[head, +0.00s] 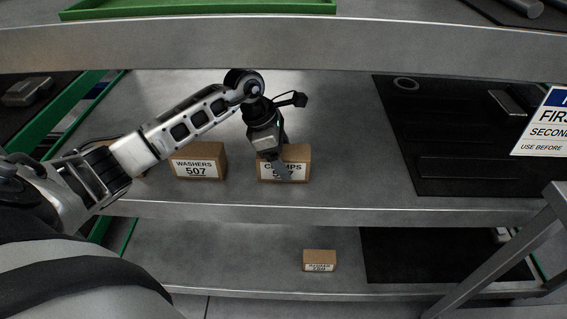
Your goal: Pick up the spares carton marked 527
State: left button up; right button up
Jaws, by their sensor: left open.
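A brown carton (298,155) with a white label reading CLAMPS stands on the middle shelf. Its number is partly covered by my gripper, so I cannot read it in full. My left gripper (283,172) is open, pointing down in front of this carton's label. I cannot tell whether it touches the carton. Left of it stands a carton marked WASHERS 507 (197,160). Part of another brown carton (139,172) shows behind my left arm, its label hidden. My right gripper is not in view.
A smaller carton (320,254), its label too small to read, stands on the lower shelf. A dark mat (440,182) covers the middle shelf's right side. A sign (541,122) and a grey metal frame (505,254) stand at the right. The upper shelf (400,47) overhangs.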

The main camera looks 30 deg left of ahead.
pick_arm(q)
jog(key=c, duration=1.3)
jog(key=shift+r, duration=0.15)
